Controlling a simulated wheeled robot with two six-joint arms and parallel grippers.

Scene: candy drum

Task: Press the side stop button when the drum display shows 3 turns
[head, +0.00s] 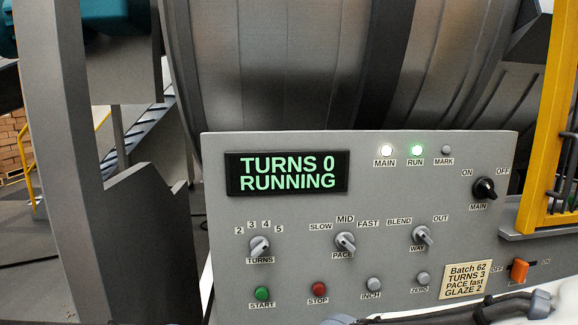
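The drum display (286,173) reads "TURNS 0 RUNNING" in green letters. It sits at the upper left of the grey control panel (400,200). The large grey drum (290,65) stands behind the panel. A red button (319,289) labelled STOP is low on the panel front, right of the green START button (262,294). I see no separate button marked as a side stop. White arm parts with a dark cable show at the bottom right edge. Neither gripper's fingers are in view.
The MAIN lamp (386,151) and RUN lamp (417,150) are lit; the MARK lamp (446,150) is dark. A note (466,280) reads "Batch 62, TURNS 3, PACE fast, GLAZE 2". An orange switch (520,270) and yellow frame (556,110) stand at right.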

